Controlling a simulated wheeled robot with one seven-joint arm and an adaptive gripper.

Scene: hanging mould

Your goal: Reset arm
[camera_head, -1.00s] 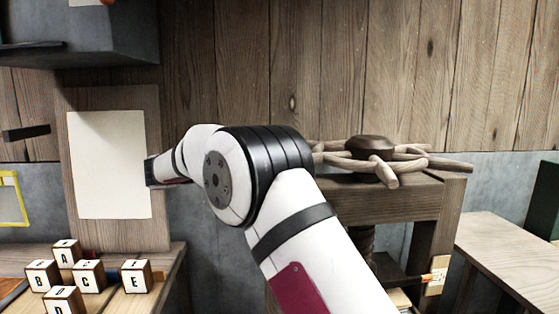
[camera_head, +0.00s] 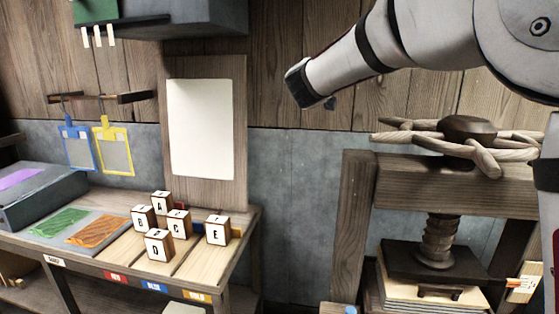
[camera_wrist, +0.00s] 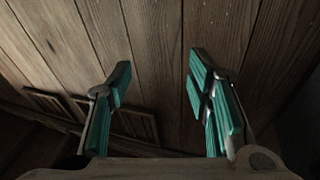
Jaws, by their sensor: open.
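My gripper (camera_wrist: 157,95) shows in the wrist view with its two teal-padded fingers spread wide apart. Nothing is between them; plank wall (camera_wrist: 155,45) lies beyond. In the head view my arm reaches in from the upper right, and its end is raised in front of the wooden wall. The fingers are hard to make out there.
A wooden screw press (camera_head: 455,195) with a spoked handle stands at right, below my arm. Lettered blocks (camera_head: 178,225) sit on the bench (camera_head: 205,262) at left. Blue (camera_head: 77,147) and yellow (camera_head: 114,150) frames hang from a rail. A blank sheet (camera_head: 201,128) is on the wall.

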